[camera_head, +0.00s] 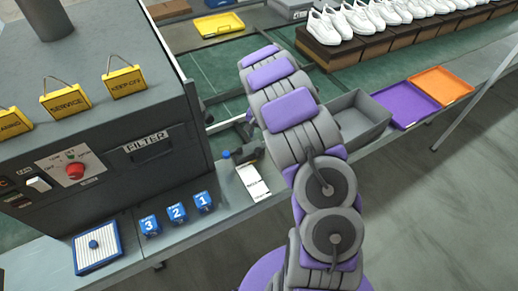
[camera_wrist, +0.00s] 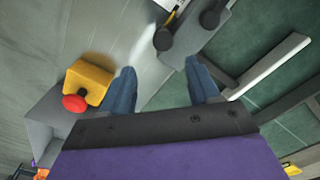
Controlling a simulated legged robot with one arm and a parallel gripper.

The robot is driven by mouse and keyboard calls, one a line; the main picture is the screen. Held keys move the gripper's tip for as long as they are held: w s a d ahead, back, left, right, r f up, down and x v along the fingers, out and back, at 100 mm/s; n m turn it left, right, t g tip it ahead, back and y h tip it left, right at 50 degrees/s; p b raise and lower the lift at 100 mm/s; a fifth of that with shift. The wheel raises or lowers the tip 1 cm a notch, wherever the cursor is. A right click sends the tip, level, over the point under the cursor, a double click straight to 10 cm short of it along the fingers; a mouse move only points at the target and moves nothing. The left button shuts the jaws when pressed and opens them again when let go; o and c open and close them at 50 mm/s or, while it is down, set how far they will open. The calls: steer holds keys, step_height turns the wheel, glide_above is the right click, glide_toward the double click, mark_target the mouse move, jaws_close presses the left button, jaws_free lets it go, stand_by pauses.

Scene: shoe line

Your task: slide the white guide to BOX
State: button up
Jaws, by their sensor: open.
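The white guide appears to be the pale bar (camera_wrist: 268,68) lying over the green belt on the right of the wrist view. A pale bar (camera_head: 226,122) also shows left of my arm in the head view, partly hidden. In the wrist view my gripper (camera_wrist: 162,86) is open, with two blue fingers apart and nothing between them. It is over the grey metal edge beside the belt, left of the bar and apart from it in the picture. In the head view my arm hides the gripper. I cannot make out a BOX mark in either view.
A grey bracket with black knobs (camera_wrist: 188,32) is just beyond the fingers. A yellow box with a red button (camera_wrist: 87,84) is close to the left finger. A grey bin (camera_head: 352,118), purple tray (camera_head: 405,104) and orange tray (camera_head: 440,86) stand right of my arm.

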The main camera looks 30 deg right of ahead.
mark_target(258, 150)
steer(key=f, duration=0.4)
steer(key=shift+d+b, duration=0.2)
steer(key=shift+b, duration=0.1)
steer(key=a+f, duration=0.1)
steer(key=f, duration=0.1)
steer(key=a+f, duration=0.1)
steer(key=f, duration=0.1)
steer(key=shift+a+b, duration=0.15)
steer(key=shift+b, duration=0.25)
steer(key=shift+f, duration=0.1)
steer(key=shift+d+f, duration=0.15)
steer(key=shift+d, duration=0.85)
steer(key=shift+c, duration=1)
steer(key=shift+a, duration=0.7)
steer(key=c, duration=0.3)
steer(key=shift+a, duration=0.1)
steer(key=shift+c, duration=0.8)
steer(key=shift+d, duration=0.2)
jaws_close()
